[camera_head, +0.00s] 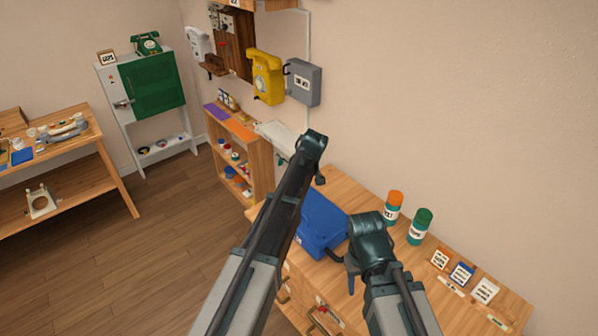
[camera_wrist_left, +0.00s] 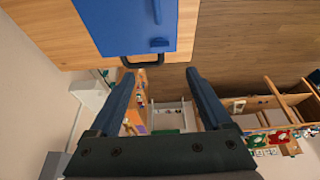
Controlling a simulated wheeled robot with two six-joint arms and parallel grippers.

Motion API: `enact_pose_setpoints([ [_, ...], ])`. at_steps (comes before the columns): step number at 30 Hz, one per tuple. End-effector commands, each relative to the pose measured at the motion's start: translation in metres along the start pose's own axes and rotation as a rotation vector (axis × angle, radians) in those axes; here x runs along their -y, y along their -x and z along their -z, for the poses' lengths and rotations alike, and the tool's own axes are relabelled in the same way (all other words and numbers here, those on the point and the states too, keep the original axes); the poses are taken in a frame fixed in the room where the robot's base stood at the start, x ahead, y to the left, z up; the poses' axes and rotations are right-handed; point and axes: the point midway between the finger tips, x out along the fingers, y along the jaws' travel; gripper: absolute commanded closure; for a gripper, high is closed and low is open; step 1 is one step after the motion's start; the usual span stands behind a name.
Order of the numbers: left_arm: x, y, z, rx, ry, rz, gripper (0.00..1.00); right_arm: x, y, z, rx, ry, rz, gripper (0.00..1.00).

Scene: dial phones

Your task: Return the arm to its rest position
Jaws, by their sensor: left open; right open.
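My left arm reaches up the middle of the head view, and its gripper is mostly hidden behind the wrist there. In the left wrist view the left gripper (camera_wrist_left: 160,73) is open, with nothing between its two fingers. My right gripper (camera_head: 351,278) is open, bent down beside its dark wrist above the wooden bench (camera_head: 460,290); its fingers are largely hidden. A blue case (camera_head: 322,222) lies on the bench between the two arms. It also shows in the left wrist view (camera_wrist_left: 122,28), its black handle near the left fingertips but apart in the picture.
An orange-topped can (camera_head: 393,207) and a green-topped can (camera_head: 420,227) stand behind the right wrist. Small labelled cards (camera_head: 462,272) stand at right. A yellow phone (camera_head: 266,78) and grey box (camera_head: 303,82) hang on the wall. The floor (camera_head: 140,255) at left is clear.

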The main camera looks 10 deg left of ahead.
Motion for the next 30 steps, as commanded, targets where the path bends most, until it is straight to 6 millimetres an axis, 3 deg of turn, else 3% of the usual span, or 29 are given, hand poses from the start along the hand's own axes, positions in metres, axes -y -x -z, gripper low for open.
enact_pose_setpoints([
  [4, 0.001, 0.000, -0.002, 0.002, -0.007, 0.000, 0.18, 0.000, -0.001, 0.000, 0.000, 0.000, 0.000, 0.50],
  [7, 0.012, 0.004, -0.025, 0.021, -0.075, -0.001, 0.18, 0.000, -0.004, 0.000, 0.000, 0.000, 0.000, 0.50],
  [11, 0.045, 0.016, -0.092, 0.083, -0.306, -0.006, 0.18, 0.001, -0.014, 0.001, 0.000, -0.001, 0.000, 0.50],
  [15, 0.093, 0.033, -0.174, 0.171, -0.635, -0.031, 0.18, 0.002, -0.025, 0.002, 0.000, -0.001, 0.000, 0.50],
  [18, 0.127, 0.043, -0.222, 0.229, -0.855, -0.056, 0.18, 0.003, -0.031, 0.002, 0.000, -0.001, 0.000, 0.50],
  [21, 0.155, 0.051, -0.257, 0.275, -1.035, -0.085, 0.18, 0.003, -0.036, 0.002, 0.000, -0.001, 0.000, 0.50],
  [25, 0.179, 0.059, -0.284, 0.313, -1.190, -0.114, 0.18, 0.004, -0.039, 0.002, 0.000, -0.002, 0.000, 0.50],
  [30, 0.187, 0.062, -0.294, 0.331, -1.263, -0.128, 0.18, 0.004, -0.040, 0.002, 0.000, -0.002, 0.000, 0.50],
])
